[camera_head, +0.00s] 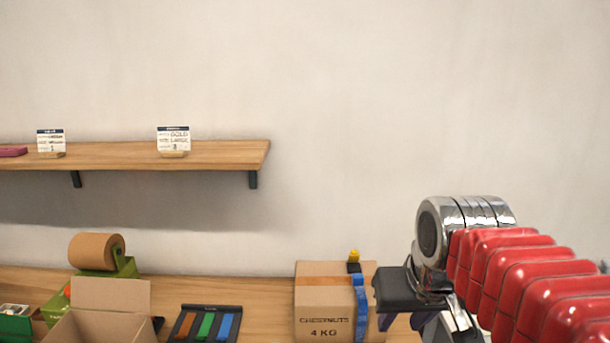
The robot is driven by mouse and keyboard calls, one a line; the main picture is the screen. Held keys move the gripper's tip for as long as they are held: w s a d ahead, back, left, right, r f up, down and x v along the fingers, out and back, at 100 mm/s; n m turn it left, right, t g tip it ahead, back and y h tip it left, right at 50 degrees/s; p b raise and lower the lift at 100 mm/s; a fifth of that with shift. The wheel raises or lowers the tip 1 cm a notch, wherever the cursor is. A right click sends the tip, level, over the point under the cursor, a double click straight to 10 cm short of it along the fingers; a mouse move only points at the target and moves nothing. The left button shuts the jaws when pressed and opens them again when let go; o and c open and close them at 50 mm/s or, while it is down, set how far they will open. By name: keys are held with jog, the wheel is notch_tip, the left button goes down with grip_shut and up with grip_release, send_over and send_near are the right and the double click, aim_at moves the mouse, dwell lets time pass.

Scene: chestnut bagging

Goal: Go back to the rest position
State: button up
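My gripper (404,322) hangs from the dark palm at the end of my red, ribbed arm on the right. Its two purple-grey fingers point down and stand apart, with nothing visible between them; the lower tips are partly hidden. It is just right of a closed cardboard box (324,306) marked "CHESTNUTS 4 KG", overlapping its right edge in the picture. I cannot tell whether they touch.
A shelf (225,155) is above.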

jog(key=s+f, duration=0.7)
jog(key=s, duration=0.2)
jog(key=shift+f+t, duration=0.3)
jog(key=shift+f, duration=0.1)
